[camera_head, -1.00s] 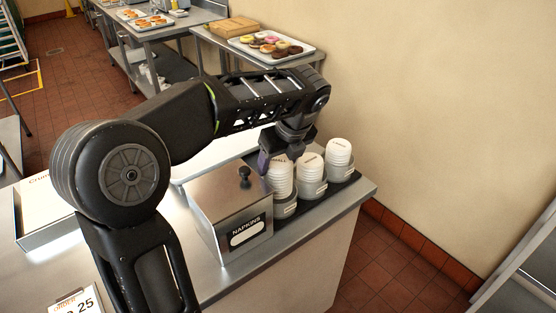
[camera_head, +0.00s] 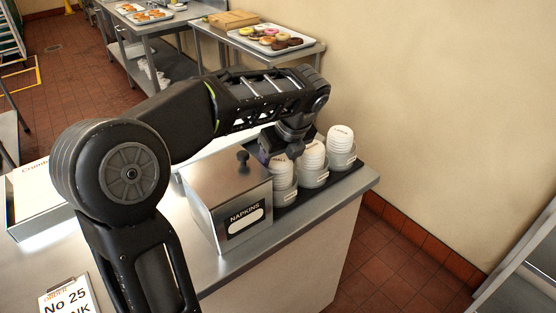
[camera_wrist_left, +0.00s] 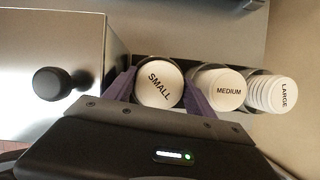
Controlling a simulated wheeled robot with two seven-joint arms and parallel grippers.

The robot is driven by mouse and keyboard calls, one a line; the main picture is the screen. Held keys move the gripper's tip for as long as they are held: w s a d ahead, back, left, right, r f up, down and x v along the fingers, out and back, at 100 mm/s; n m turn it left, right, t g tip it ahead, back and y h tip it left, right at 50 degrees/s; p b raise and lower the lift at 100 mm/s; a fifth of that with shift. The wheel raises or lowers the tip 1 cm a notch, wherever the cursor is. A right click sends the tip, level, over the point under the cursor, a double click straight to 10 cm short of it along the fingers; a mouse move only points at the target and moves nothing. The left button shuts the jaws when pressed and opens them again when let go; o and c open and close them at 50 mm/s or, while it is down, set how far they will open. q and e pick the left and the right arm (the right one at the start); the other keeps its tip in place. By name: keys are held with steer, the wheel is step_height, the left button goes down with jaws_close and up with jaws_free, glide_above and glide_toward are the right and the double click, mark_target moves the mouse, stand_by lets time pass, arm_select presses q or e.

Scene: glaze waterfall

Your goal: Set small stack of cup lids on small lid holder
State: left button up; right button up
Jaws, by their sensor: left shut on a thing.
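The small stack of white cup lids (camera_wrist_left: 159,83), marked SMALL, sits between the two purple fingers of my left gripper (camera_wrist_left: 159,90) in the left wrist view. In the head view the small stack (camera_head: 281,174) stands upright at the small lid holder (camera_head: 283,196), the leftmost round holder, beside the napkin box. My left gripper (camera_head: 272,158) reaches down from above and is shut on the stack near its top. Whether the stack's bottom rests fully in the holder cannot be told. My right gripper does not show.
The medium stack (camera_head: 312,155) and large stack (camera_head: 340,139) stand in holders close to the right. The steel napkin box (camera_head: 230,205) with a black knob (camera_head: 242,156) is close on the left. The wall (camera_head: 430,120) lies behind.

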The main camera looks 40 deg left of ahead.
arm_select(q)
steer(key=shift+p, duration=0.55)
stand_by(0.7)
steer(key=shift+f+b, duration=0.4)
steer(key=shift+f, duration=0.2)
stand_by(0.4)
steer(key=o, duration=1.1)
steer(key=shift+r, duration=0.1)
steer(key=p+v, duration=0.7)
steer(key=v, duration=0.1)
steer(key=shift+r, duration=0.2)
steer(key=p+v, duration=0.2)
steer(key=shift+s+d+r, duration=0.1)
steer(key=shift+d+r, duration=0.1)
